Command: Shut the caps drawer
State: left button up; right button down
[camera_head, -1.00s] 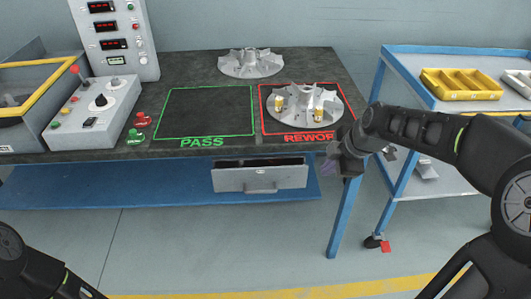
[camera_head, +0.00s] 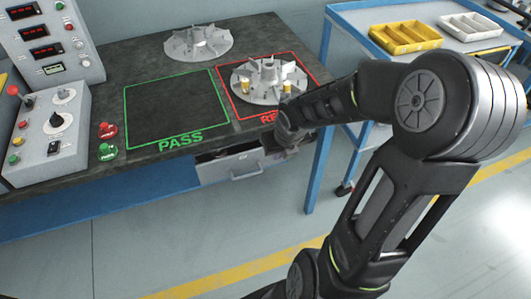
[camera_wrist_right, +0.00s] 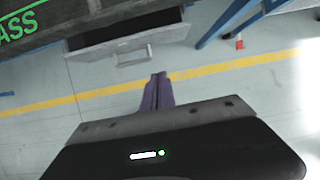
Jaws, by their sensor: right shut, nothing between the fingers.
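The grey caps drawer (camera_head: 243,166) hangs under the bench's front edge, below the area between the PASS and REWORK squares. It stands partly open, with a dark gap above its front. In the right wrist view, the drawer front (camera_wrist_right: 95,62) with its handle (camera_wrist_right: 131,57) shows at the upper left, sticking out from the bench. My right gripper (camera_head: 284,142) is by the drawer's right end in the head view. In the right wrist view, its purple fingers (camera_wrist_right: 158,80) are shut and empty, apart from the drawer front. My left gripper is out of view.
The dark bench (camera_head: 60,186) carries a bladed wheel (camera_head: 199,43) at the back and another wheel (camera_head: 262,82) with brass-coloured caps on the REWORK square. A control box (camera_head: 52,140) stands left. A blue trolley (camera_head: 343,37) stands right. Floor in front is open.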

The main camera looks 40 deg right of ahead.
pick_arm(q)
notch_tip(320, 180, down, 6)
jog(key=b, duration=0.5)
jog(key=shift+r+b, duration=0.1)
jog(key=shift+b, duration=0.3)
pick_arm(e)
jog(key=w+d+f, duration=0.2)
jog(key=w+f, duration=0.5)
jog(key=f, duration=0.2)
jog(key=shift+d+f, duration=0.15)
jog(key=shift+d, duration=0.15)
jog(key=shift+w, duration=0.2)
